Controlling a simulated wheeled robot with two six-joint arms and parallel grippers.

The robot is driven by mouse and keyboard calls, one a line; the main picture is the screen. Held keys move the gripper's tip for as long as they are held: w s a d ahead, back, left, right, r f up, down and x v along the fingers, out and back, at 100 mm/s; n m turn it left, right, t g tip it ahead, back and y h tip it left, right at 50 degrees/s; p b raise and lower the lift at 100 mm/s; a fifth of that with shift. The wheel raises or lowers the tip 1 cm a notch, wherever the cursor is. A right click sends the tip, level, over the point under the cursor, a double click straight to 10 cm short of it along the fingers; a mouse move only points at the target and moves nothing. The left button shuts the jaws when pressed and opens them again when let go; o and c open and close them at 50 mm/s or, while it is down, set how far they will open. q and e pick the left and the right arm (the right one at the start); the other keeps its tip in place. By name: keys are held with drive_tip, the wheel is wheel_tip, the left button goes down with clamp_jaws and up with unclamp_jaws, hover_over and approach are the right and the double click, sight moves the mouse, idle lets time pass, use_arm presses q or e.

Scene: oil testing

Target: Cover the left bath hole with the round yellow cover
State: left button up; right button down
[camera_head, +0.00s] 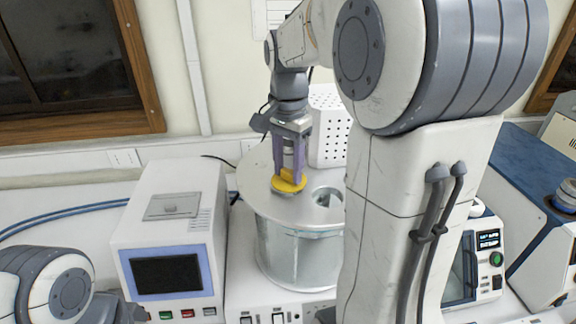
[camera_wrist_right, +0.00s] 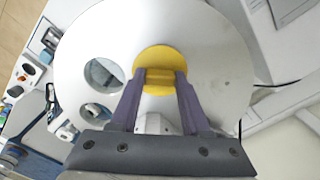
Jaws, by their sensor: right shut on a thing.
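The round yellow cover (camera_head: 287,187) is gripped by its raised bar between the fingers of my right gripper (camera_head: 289,174), which points down. In the right wrist view the cover (camera_wrist_right: 160,56) lies flat against the bath's round metal lid (camera_wrist_right: 205,55), with my right gripper (camera_wrist_right: 160,77) shut on the bar. The cover is over the left part of the bath lid (camera_head: 257,182) in the head view; I cannot tell whether it touches it. Any hole under the cover is hidden. One open hole (camera_head: 327,197) shows right of it. My left gripper is out of view.
The glass-walled bath (camera_head: 290,250) stands between a white instrument with a dark screen (camera_head: 167,274) and my right arm. A perforated white box (camera_head: 328,125) is behind it. The right wrist view shows two open lid holes, one larger (camera_wrist_right: 104,75) and one lower (camera_wrist_right: 96,116).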

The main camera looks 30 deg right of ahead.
sight(288, 171)
drive_tip(key=shift+f+b, duration=0.45)
drive_tip(key=shift+f, duration=0.15)
drive_tip(key=c, duration=0.7)
unclamp_jaws()
drive_tip(key=shift+o, duration=0.2)
wheel_tip(288, 171, up, 11)
drive_tip(key=p, duration=1)
